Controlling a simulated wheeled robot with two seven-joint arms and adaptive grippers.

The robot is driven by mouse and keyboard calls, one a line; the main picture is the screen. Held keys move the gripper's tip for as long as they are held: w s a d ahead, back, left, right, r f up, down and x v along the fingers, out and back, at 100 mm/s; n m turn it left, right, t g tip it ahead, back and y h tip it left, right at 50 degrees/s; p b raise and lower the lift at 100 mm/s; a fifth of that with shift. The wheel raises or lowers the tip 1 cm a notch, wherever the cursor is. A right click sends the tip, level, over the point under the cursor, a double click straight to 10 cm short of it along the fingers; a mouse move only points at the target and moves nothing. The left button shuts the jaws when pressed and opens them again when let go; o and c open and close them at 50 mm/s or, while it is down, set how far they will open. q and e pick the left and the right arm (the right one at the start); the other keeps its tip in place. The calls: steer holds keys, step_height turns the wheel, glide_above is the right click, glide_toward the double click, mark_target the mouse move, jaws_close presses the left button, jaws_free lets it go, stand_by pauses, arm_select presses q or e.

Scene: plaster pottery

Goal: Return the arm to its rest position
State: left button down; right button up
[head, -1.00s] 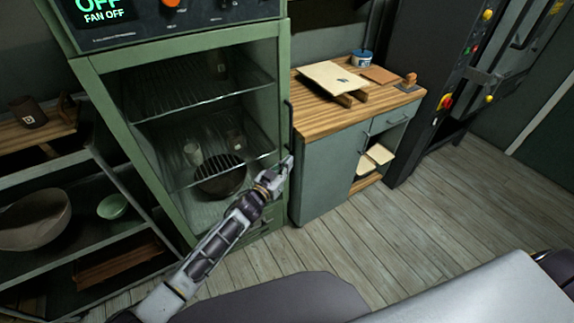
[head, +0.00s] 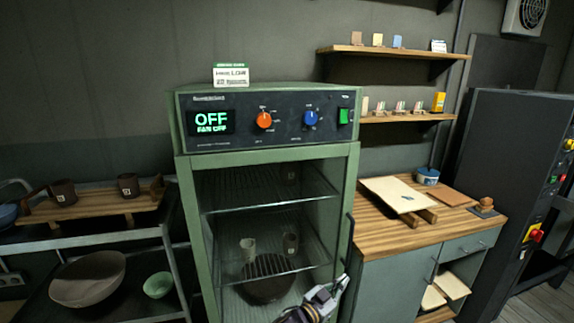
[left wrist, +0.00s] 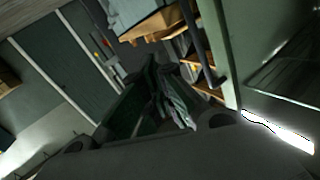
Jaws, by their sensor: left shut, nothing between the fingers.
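My left gripper (head: 336,288) shows at the bottom of the head view, in front of the green drying cabinet's lower right edge, just below the dark door handle (head: 349,238). It is shut and empty. In the left wrist view its dark fingers (left wrist: 160,75) are together, with the cabinet's green frame to the right. The drying cabinet (head: 357,165) has its glass door closed, as far as I can tell. Its display (head: 211,122) reads OFF and FAN OFF. Most of my left arm is below the head view. My right gripper is out of view.
A shelf rack with a large bowl (head: 88,279) and a green bowl (head: 158,285) stands left. A wooden-topped workbench (head: 375,238) stands right. Wall shelves (head: 395,51) hang above it.

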arm_select(q)
steer(key=w+a+f+n+y, duration=0.1)
steer(key=w+a+f+y, duration=0.25)
steer(key=a+f, duration=0.45)
steer(key=w+a+f+y, duration=0.3)
steer(key=w+a+f, duration=0.1)
steer(key=a+f, duration=0.4)
steer(key=s+a+f+n+g+y, duration=0.15)
steer(key=s+a+f, duration=0.25)
steer(key=a+f, duration=0.55)
steer(key=s+a+f+n+g+y, duration=0.1)
steer(key=s+a+f+n+y, duration=0.15)
steer(key=s+a+f, duration=0.45)
steer(key=s+a+f+n+g+y, duration=0.1)
steer(key=s+a+f+n+g, duration=0.1)
steer(key=s+a+f, duration=0.6)
steer(key=s+a+f+n+g+y, duration=0.15)
steer(key=s+a+f, duration=0.25)
steer(key=s+f, duration=0.8)
steer(key=s+a+f+g, duration=0.2)
steer(key=s, duration=1.3)
steer(key=s+a+f+g, duration=0.2)
steer(key=s+f, duration=0.1)
steer(key=s, duration=1.2)
steer(key=shift+s+f+y, duration=0.2)
steer(key=shift+f+y, duration=0.1)
steer(key=shift+f, duration=0.05)
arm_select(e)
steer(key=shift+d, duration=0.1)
